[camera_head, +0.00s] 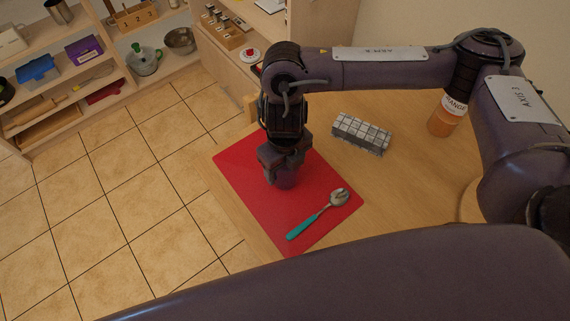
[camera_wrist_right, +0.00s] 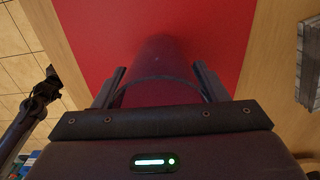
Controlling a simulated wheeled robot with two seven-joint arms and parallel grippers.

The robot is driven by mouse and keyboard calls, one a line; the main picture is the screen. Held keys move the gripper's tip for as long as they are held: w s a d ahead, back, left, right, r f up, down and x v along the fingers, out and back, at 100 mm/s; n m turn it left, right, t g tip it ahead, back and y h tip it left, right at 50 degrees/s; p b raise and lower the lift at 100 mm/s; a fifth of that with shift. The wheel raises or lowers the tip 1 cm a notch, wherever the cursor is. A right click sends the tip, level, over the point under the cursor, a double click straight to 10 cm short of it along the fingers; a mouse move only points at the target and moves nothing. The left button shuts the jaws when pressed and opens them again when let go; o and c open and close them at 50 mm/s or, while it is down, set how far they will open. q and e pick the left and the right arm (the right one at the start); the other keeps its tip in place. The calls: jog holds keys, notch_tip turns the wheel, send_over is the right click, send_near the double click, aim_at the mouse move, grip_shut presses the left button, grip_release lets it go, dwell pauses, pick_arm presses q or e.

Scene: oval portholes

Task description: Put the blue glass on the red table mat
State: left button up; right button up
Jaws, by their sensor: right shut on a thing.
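The red table mat (camera_head: 240,165) lies flat at the near left side of the wooden table, and its red surface (camera_wrist_right: 100,30) fills the middle of the wrist view. My right gripper (camera_head: 282,167) points down over the mat. It is shut on the blue glass (camera_head: 284,182), which looks dark purple in this light. In the wrist view the glass (camera_wrist_right: 160,70) sits between the two fingers. Its base is over the mat; I cannot tell whether it touches. The gripper hides the glass's upper part in the head view.
A spoon with a teal handle (camera_head: 303,227) lies on the mat's right part. A grey checkered block (camera_head: 361,134) and an orange bottle (camera_head: 445,119) stand on the table behind. Shelves with kitchenware (camera_head: 75,75) stand across the tiled floor.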

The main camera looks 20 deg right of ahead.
jog(key=shift+f, duration=0.2)
jog(key=o, duration=1.1)
jog(key=shift+r, duration=0.1)
jog(key=shift+r, duration=0.15)
notch_tip(320, 180, up, 12)
jog(key=shift+p, duration=0.8)
